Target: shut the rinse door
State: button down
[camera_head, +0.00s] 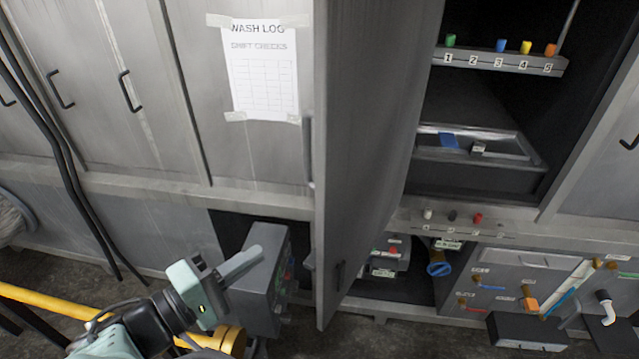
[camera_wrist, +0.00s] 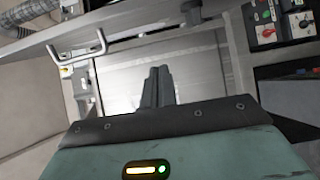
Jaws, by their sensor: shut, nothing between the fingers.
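A tall grey door (camera_head: 365,120) stands swung open in the middle of the head view, edge toward me, with a dark handle (camera_head: 340,275) low on it. No label on it is readable; it is the only door seen standing open. My gripper (camera_head: 258,250) is shut and empty, low and to the left of the door, its fingers pointing right and apart from the door in the picture. In the wrist view the closed fingers (camera_wrist: 157,78) point at a pale grey panel. A bracket-shaped handle (camera_wrist: 78,50) shows at upper left there; I cannot tell which door it belongs to.
A grey control box (camera_head: 272,285) stands just behind my fingers. The open cabinet holds a numbered shelf (camera_head: 500,62) with coloured knobs and a tray (camera_head: 475,150). Shut doors, one bearing a wash log sheet (camera_head: 262,70), line the left. A yellow pipe (camera_head: 45,302) runs low left.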

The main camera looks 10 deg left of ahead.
jog(key=p, duration=0.7)
send_over(309, 257)
jog(key=shift+r, duration=0.25)
jog(key=shift+s+d+f, duration=0.2)
jog(key=shift+d, duration=0.35)
jog(key=shift+d+f, duration=0.1)
